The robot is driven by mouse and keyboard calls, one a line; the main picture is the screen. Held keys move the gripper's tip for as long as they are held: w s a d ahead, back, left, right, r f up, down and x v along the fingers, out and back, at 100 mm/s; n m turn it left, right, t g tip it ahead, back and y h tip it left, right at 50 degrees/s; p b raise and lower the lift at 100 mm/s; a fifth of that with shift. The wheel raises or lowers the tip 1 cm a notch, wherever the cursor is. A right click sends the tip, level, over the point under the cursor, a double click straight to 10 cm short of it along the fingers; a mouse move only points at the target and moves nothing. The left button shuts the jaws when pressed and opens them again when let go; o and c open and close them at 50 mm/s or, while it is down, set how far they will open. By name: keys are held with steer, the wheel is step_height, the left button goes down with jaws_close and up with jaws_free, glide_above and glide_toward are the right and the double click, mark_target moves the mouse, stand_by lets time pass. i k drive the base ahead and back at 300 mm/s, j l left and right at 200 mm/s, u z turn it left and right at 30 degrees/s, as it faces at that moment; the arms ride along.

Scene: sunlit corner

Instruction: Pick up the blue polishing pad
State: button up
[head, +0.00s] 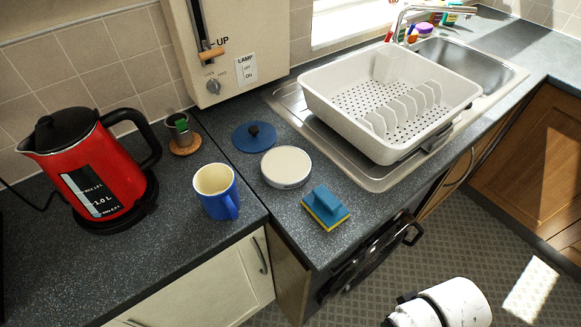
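Two blue things could be the polishing pad, and I cannot tell for certain which is meant. One is a blue block with a raised grip and a yellow underside (325,207), lying near the counter's front edge. The other is a flat blue round disc with a dark knob (243,142), lying farther back by the wall. Both rest on the dark speckled counter, with nothing touching them. White parts of my arm show at the bottom right, over the floor and apart from the counter. My gripper's fingertips are not visible.
A white round tin (287,167) sits between the disc and the block. A blue mug (215,191) and a red kettle (88,165) stand left. A white dish rack (345,115) is on the sink drainer, right. Bare counter lies left of the block.

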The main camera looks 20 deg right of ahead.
mark_target(325, 208)
steer(key=l+u, duration=0.75)
steer(key=l, duration=0.2)
steer(key=k+l+u, duration=0.15)
steer(key=l+u, duration=0.25)
